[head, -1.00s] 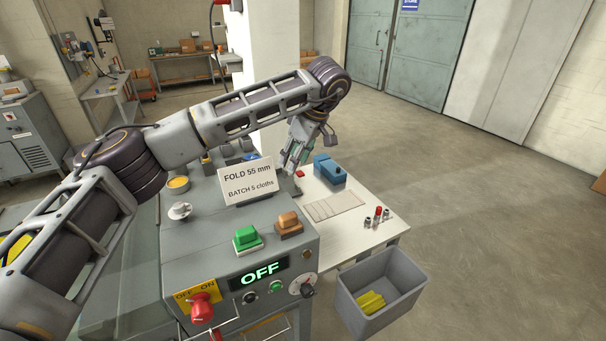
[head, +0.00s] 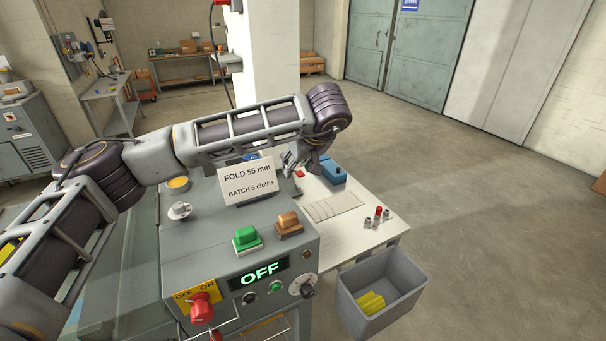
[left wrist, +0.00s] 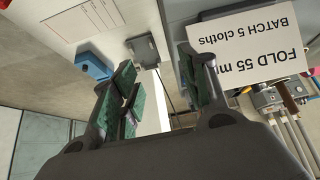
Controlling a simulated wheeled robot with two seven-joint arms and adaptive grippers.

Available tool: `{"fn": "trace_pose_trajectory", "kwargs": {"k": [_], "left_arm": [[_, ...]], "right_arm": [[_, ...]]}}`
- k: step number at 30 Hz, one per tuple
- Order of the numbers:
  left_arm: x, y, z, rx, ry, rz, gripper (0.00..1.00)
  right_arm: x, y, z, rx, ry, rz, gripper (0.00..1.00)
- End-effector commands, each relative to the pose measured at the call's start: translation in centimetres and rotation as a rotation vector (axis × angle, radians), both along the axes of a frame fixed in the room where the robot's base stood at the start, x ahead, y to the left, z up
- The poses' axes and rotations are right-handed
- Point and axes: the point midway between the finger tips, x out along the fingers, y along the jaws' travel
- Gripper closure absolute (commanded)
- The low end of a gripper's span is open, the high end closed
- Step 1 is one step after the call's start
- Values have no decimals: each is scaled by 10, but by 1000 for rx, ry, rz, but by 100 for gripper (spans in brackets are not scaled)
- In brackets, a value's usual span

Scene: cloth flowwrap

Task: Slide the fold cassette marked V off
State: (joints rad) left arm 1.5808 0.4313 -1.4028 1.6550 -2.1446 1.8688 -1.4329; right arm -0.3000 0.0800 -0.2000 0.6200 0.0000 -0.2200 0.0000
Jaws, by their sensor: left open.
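My left arm reaches in from the left across the machine. My left gripper (head: 291,158) is partly hidden behind its own arm and the sign in the head view. In the left wrist view its two green-padded fingers (left wrist: 163,92) stand apart, with no object seen gripped between them. I cannot make out a V mark on anything, so I cannot tell which part is the fold cassette. A grey block (left wrist: 146,50) shows beyond the fingers in the left wrist view. My right gripper is not in view.
A sign (head: 247,181) reading FOLD 55 mm stands on the machine, close to the gripper. A white table (head: 355,228) holds a blue box (head: 333,172). A grey bin (head: 383,299) stands below.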

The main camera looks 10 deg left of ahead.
Motion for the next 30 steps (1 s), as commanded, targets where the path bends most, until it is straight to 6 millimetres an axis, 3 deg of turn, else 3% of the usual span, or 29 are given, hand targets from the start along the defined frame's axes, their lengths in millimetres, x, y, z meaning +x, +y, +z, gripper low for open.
{"fn": "trace_pose_trajectory", "kwargs": {"k": [30], "left_arm": [[-20, -13, -15, 68, -183, -529, 56]], "right_arm": [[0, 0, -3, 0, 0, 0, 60]]}}
